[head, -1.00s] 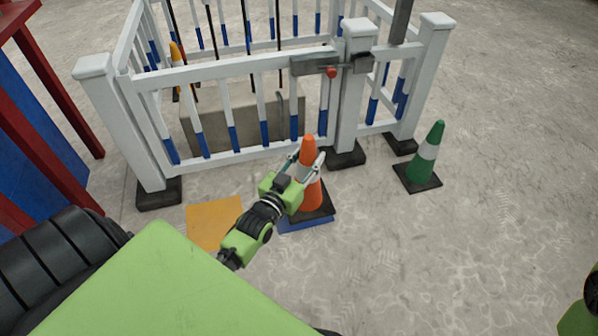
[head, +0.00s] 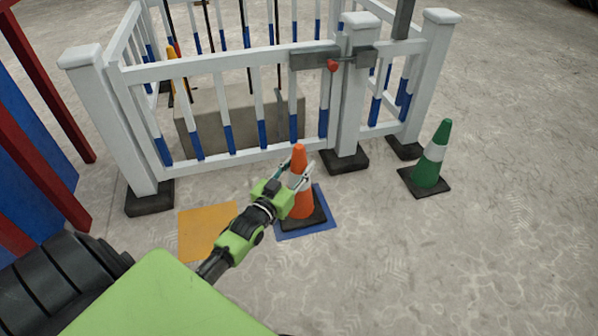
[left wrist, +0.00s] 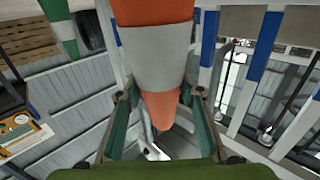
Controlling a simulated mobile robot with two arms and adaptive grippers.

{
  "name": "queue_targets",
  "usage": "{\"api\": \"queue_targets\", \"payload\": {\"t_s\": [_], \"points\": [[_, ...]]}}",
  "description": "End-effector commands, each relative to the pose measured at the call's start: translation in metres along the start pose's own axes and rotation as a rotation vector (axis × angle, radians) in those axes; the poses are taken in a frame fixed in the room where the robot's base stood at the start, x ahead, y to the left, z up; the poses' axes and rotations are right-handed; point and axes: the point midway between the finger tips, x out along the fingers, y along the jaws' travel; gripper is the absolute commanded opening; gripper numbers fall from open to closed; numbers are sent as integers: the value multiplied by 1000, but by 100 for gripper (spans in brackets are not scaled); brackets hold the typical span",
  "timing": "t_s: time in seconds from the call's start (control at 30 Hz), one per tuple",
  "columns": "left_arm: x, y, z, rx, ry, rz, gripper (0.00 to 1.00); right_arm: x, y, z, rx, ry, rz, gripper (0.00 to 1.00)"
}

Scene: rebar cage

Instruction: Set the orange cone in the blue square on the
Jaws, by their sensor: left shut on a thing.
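The orange cone (head: 302,204) has a white band and a black square base. In the head view it stands upright over the blue square (head: 318,229) on the floor, with blue showing at the front and right of the base. Whether the base touches the floor I cannot tell for sure. My left gripper (head: 296,176) is shut on the cone around its upper part. In the left wrist view the cone (left wrist: 158,70) fills the middle, between the two fingers of my left gripper (left wrist: 160,112). My right gripper is not in view.
A yellow-orange square (head: 207,230) lies left of the blue one. A white and blue fence (head: 225,163) with a latched gate stands just behind. A green cone (head: 431,160) stands at the right. A red and blue structure (head: 35,150) is at far left. The floor front right is clear.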

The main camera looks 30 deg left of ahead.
Motion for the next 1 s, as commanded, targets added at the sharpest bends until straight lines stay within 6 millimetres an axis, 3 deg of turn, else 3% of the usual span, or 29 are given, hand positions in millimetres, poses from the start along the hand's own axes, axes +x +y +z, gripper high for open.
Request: {"api": "queue_targets", "payload": {"t_s": [0.4, 0.43, 0.5, 0.9, 1.0], "points": [[1, 0, 3, 1, 9, 0, 0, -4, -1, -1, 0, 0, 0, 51], [0, 0, 6, 1, 3, 0, 37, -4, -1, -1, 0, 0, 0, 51], [0, 0, 5, 1, 3, 0, 51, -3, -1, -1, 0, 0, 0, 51], [0, 0, 0, 1, 4, 0, 51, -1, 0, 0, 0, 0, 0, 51], [-12, 0, 0, 0, -2, 0, 51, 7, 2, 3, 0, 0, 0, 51]]}}
